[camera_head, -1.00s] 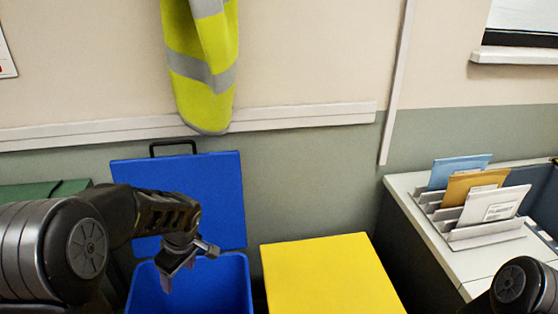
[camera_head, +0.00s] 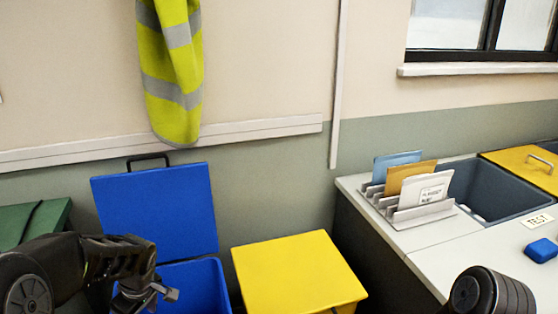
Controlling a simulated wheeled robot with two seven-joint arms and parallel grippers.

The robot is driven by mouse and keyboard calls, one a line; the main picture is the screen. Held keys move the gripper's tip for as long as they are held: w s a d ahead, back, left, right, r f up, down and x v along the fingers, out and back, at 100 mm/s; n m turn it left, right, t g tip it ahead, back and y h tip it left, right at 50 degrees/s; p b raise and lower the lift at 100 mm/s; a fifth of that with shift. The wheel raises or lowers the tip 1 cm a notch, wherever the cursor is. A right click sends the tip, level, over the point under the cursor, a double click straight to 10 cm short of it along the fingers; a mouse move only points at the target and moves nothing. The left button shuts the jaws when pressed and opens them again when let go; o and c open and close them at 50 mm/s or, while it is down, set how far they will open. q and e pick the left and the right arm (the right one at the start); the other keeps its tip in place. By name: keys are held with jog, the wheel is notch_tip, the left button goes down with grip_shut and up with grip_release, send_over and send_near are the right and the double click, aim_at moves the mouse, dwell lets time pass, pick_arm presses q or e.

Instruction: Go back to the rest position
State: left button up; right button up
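My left arm comes in at the lower left, and its gripper (camera_head: 150,296) is low in front of the open blue bin (camera_head: 205,283). The fingers are small and dark, partly cut by the bottom edge, and I cannot tell whether they are apart. I see nothing held in them. My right arm shows only as a dark rounded link at the bottom right; its gripper is out of view.
The blue lid (camera_head: 155,210) stands raised behind its bin. A yellow closed box (camera_head: 295,270) is beside it, a green lid (camera_head: 35,220) at the left. The right counter (camera_head: 430,238) bears a rack with envelopes (camera_head: 410,190), a grey basin (camera_head: 500,190) and a blue object (camera_head: 541,249).

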pick_arm(q)
jog(key=w+d+f+m+t+h+p, duration=0.1)
jog(key=d+f+m+t+h, duration=0.1)
jog(key=d+f+m, duration=0.45)
jog(key=w+d+f+m+t+h+p, duration=0.15)
jog(key=d+m, duration=0.25)
jog(key=d, duration=0.6)
jog(key=s+d+f+g+h+p, duration=0.2)
jog(key=s+d+f, duration=0.2)
jog(key=s, duration=0.7)
jog(key=s+d+f+m+g+h+p, duration=0.1)
jog(key=s+d+f, duration=0.4)
jog(key=s, duration=0.6)
jog(key=shift+s+d+f+g+h+p, duration=0.15)
jog(key=shift+s+d+g+h+p, duration=0.3)
jog(key=shift+d+p, duration=0.65)
pick_arm(e)
notch_tip(320, 180, up, 8)
jog(key=shift+w, duration=0.2)
pick_arm(q)
jog(key=shift+w+a+m, duration=0.15)
jog(key=shift+m, duration=0.1)
pick_arm(e)
jog(key=shift+f, duration=0.1)
